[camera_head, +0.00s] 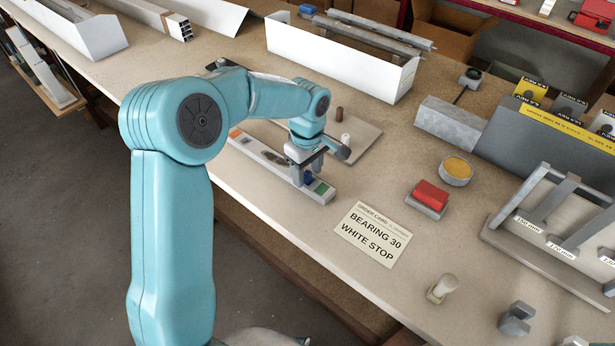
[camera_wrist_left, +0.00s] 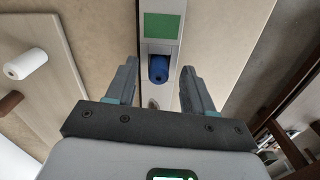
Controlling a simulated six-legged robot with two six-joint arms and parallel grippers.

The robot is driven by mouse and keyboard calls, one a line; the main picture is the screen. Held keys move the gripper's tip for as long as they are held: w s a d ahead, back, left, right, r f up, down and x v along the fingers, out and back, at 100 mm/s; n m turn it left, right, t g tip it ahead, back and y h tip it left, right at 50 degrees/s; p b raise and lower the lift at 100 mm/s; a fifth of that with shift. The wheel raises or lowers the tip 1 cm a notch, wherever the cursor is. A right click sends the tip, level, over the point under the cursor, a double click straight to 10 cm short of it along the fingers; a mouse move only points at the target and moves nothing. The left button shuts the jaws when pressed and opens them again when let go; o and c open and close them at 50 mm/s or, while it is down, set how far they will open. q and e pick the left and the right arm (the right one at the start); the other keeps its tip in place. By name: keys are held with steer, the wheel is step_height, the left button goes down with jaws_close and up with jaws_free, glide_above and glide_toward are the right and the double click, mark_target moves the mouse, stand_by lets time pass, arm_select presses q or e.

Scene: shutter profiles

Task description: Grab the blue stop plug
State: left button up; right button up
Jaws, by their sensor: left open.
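The blue stop plug (camera_wrist_left: 158,70) sits in a slot of a long pale holder (camera_wrist_left: 160,8), just below a green patch, in the left wrist view. In the head view only a small bit of the plug (camera_head: 308,178) shows beside my gripper. My left gripper (camera_head: 306,172) points down over the near end of the holder. Its two fingers are open, one on each side of the plug in the left wrist view (camera_wrist_left: 158,77), with visible gaps between. My right gripper is not in view.
A board (camera_head: 365,136) beside the holder carries a white plug (camera_wrist_left: 26,62) and a brown plug (camera_wrist_left: 10,102). An order card (camera_head: 372,233) reads "BEARING 30 WHITE STOP". A red block (camera_head: 430,194) and a yellow-topped round tin (camera_head: 457,168) stand to the right.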

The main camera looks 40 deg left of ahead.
arm_select(q)
steer(key=shift+w+f, duration=0.1)
jaws_close()
steer(key=shift+r, duration=0.2)
